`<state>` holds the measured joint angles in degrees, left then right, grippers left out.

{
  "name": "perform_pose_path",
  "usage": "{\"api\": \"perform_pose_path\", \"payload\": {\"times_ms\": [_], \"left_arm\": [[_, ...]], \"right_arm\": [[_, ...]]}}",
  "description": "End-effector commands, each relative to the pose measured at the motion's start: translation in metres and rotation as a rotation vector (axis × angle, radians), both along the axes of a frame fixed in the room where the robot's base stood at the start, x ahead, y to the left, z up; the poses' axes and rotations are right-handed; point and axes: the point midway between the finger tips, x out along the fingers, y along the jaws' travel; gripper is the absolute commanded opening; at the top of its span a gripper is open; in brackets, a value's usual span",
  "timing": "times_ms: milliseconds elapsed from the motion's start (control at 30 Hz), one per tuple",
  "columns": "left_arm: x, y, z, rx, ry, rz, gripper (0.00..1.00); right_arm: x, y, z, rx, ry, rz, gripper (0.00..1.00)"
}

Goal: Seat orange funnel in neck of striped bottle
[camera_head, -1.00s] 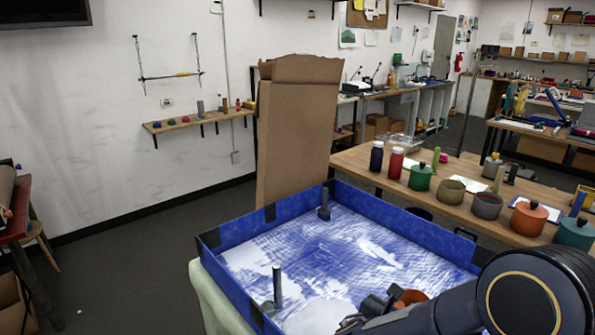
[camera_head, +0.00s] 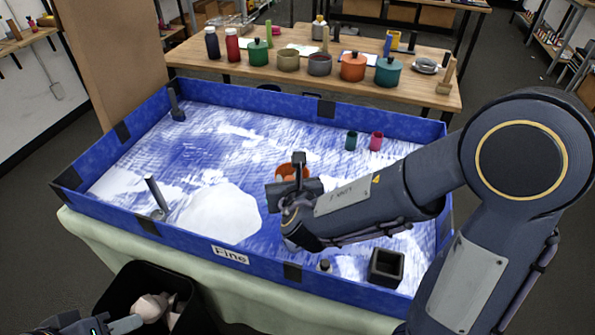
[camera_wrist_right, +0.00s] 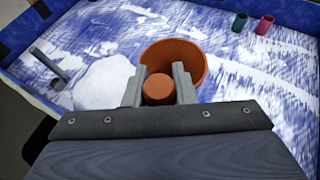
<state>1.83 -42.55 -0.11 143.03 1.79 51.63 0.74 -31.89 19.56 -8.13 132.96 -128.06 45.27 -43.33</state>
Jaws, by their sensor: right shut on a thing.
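The orange funnel (camera_head: 286,172) is over the blue-walled tray. In the right wrist view its wide orange bowl (camera_wrist_right: 190,60) lies just beyond the fingertips. A smaller round orange part (camera_wrist_right: 157,90) sits between the fingers of my right gripper (camera_wrist_right: 160,80), which is shut on it. The same right gripper (camera_head: 299,172) partly covers the funnel in the head view. My left gripper (camera_head: 126,324) shows only in part at the lower left edge, and its jaw state is unclear. I cannot make out a striped bottle for certain; the right arm hides part of the tray.
A black bin (camera_head: 198,312) stands at front left. Pots and bottles line the wooden table (camera_head: 215,67) behind.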

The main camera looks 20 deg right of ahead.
Motion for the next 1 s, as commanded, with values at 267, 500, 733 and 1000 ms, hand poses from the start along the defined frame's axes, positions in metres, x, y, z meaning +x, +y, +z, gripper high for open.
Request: {"api": "perform_pose_path", "payload": {"times_ms": [267,500,733,1000], "left_arm": [[0.0,0.0,0.001,0.0,0.0,0.0,0.36],[0.0,0.0,-0.002,0.0,0.0,0.0,0.36],[0.0,0.0,-0.017,0.0,0.0,0.0,0.36],[0.0,0.0,-0.044,0.0,0.0,0.0,0.36]], "right_arm": [[-0.002,0.004,0.002,0.001,0.005,0.012,0.0],[-0.002,0.003,0.001,0.004,0.004,0.011,0.0],[-0.002,0.003,-0.01,0.002,0.004,0.013,0.0],[-0.002,0.003,-0.036,0.003,0.003,0.012,0.0]]}}
